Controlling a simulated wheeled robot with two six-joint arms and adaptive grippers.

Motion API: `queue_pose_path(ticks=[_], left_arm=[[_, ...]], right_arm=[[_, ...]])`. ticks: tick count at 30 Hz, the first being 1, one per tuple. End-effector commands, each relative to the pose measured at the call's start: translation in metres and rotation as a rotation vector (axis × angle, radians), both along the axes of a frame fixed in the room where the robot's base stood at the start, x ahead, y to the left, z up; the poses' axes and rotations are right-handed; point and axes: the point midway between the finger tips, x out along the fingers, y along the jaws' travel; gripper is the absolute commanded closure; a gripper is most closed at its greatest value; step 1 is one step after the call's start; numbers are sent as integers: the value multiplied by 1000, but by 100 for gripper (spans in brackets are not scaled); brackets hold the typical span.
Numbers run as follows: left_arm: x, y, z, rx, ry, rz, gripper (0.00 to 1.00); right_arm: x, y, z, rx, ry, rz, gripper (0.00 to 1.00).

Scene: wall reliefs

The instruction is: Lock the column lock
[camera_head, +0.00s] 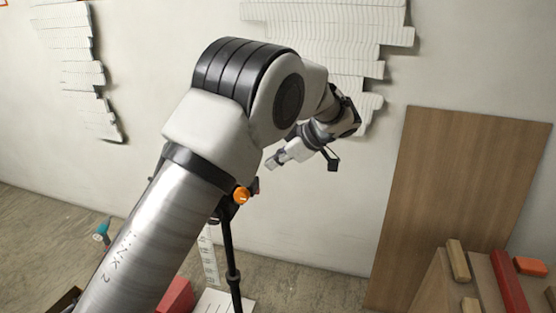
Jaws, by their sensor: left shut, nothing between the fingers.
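An orange knob (242,195) sits at the top of a black upright column (230,250), and I take it to be the column lock. The knob's setting is too small to tell. My left arm crosses in front, and its link hides part of the column's surroundings. My left gripper (273,162) is shut and empty. It is above and to the right of the knob in the picture, apart from it, and points down to the left. My right gripper is not in view.
White relief panels (315,40) hang on the wall behind. A tall brown board (455,175) leans at the right, with wooden blocks and a red bar (509,285) in front. A red object (177,297) lies low near the column. The wall between column and board is clear.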

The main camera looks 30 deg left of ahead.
Motion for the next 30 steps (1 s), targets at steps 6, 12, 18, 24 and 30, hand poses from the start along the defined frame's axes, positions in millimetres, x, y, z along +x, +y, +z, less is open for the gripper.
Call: queue_pose_path(ticks=[6,12,18,24,30], left_arm=[[-2,35,-32,-3,4,2,100],[2,46,-65,0,4,-1,100],[5,46,-81,-1,0,0,100],[6,46,-82,-1,0,0,100],[6,46,-82,-2,5,1,100]], right_arm=[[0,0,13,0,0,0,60],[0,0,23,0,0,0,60],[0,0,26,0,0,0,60],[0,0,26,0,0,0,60],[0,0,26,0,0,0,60]])
